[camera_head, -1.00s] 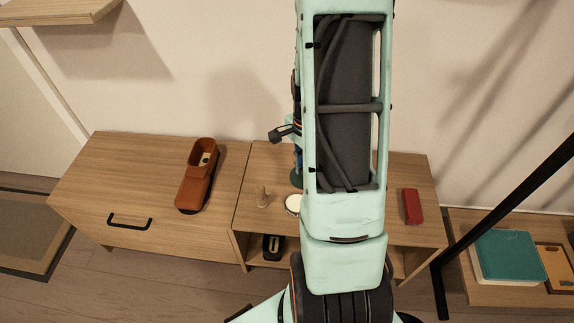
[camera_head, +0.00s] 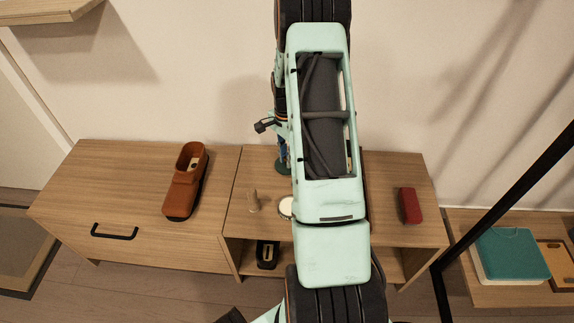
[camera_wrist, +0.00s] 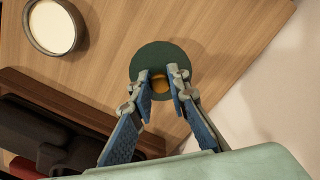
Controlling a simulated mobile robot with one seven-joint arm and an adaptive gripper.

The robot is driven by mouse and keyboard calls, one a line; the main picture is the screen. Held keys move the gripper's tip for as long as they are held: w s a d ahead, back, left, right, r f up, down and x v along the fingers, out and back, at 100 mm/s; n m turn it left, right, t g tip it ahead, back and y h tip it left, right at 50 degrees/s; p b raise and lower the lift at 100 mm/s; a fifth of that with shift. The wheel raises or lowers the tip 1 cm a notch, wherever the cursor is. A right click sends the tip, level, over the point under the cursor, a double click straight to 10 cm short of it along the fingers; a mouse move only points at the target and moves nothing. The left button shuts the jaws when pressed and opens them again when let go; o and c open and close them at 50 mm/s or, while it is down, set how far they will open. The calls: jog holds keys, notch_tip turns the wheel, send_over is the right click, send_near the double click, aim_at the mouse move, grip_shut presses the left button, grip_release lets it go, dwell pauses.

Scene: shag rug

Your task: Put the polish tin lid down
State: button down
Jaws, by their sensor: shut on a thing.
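The polish tin lid is a dark green disc (camera_wrist: 158,52) in the wrist view, with a gold-brown patch between the fingers. My gripper (camera_wrist: 161,84) is shut on it over the wooden cabinet top. In the head view the lid (camera_head: 284,168) shows beside my arm near the back of the cabinet. Whether it touches the wood I cannot tell. The round open tin with a pale inside (camera_wrist: 53,26) stands apart from it; in the head view the tin (camera_head: 286,207) is partly hidden by my arm.
A brown leather shoe-like item (camera_head: 181,193) stands on the left cabinet. A small wooden piece (camera_head: 254,202) is left of the tin, and a red item (camera_head: 410,206) lies at right. A black object (camera_head: 267,254) is in the shelf below. Wood around the lid looks clear.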

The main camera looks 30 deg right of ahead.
jog(key=shift+f, duration=1.25)
jog(key=shift+f+b, duration=0.2)
jog(key=shift+b, duration=0.1)
jog(key=c, duration=1.8)
grip_release()
jog(key=shift+c, duration=0.2)
jog(key=shift+r, duration=0.15)
notch_tip(320, 180, up, 12)
jog(key=p, duration=0.3)
jog(key=shift+a+p, duration=0.1)
jog(key=shift+p, duration=0.3)
